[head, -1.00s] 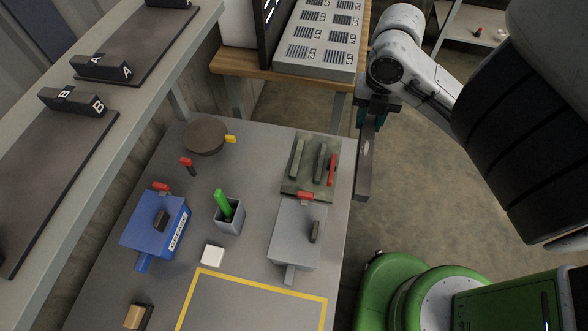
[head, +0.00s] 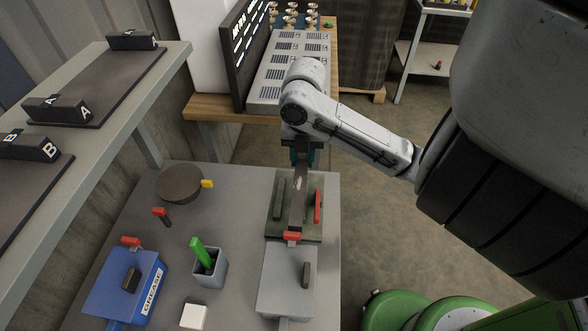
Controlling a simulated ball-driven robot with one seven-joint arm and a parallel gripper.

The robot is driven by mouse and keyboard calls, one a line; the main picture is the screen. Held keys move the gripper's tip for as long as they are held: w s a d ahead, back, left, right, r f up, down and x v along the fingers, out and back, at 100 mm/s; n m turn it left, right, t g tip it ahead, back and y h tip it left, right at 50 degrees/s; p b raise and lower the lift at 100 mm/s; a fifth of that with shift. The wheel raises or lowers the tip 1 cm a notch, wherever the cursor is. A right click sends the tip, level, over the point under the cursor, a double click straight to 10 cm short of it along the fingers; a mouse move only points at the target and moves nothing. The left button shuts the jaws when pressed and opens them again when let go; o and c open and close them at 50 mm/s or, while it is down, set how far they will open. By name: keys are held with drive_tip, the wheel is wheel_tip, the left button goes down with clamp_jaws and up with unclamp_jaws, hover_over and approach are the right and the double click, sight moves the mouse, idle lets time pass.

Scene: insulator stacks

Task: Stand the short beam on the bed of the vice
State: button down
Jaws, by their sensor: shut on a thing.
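My gripper (head: 301,150), dark with teal sides, is shut on a grey beam (head: 298,200) in the head view. The beam hangs lengthwise below the gripper. It shows in front of the vice (head: 272,230), a green-grey bed at the table's right edge. A dark upright bar (head: 278,198) on the bed shows left of the beam, and a red bar (head: 317,206) shows right of it. The beam hides the middle of the bed. Its lower end shows near the bed's front edge; I cannot tell whether it touches.
A grey box (head: 283,280) with a red tab (head: 292,237) stands just in front of the vice. A cup with a green tool (head: 202,253), a blue grease box (head: 110,285) and a round dark disc (head: 180,184) stand further left. A bench (head: 225,106) is behind.

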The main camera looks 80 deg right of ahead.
drive_tip(key=w+f, duration=0.2)
drive_tip(key=shift+d+f, duration=0.25)
drive_tip(key=shift+f, duration=0.05)
drive_tip(key=shift+w+f, duration=0.1)
drive_tip(key=shift+f, duration=1.5)
drive_tip(key=shift+f+b, duration=0.1)
drive_tip(key=shift+b, duration=0.2)
drive_tip(key=c, duration=0.8)
unclamp_jaws()
wheel_tip(320, 180, up, 12)
drive_tip(key=p, duration=0.2)
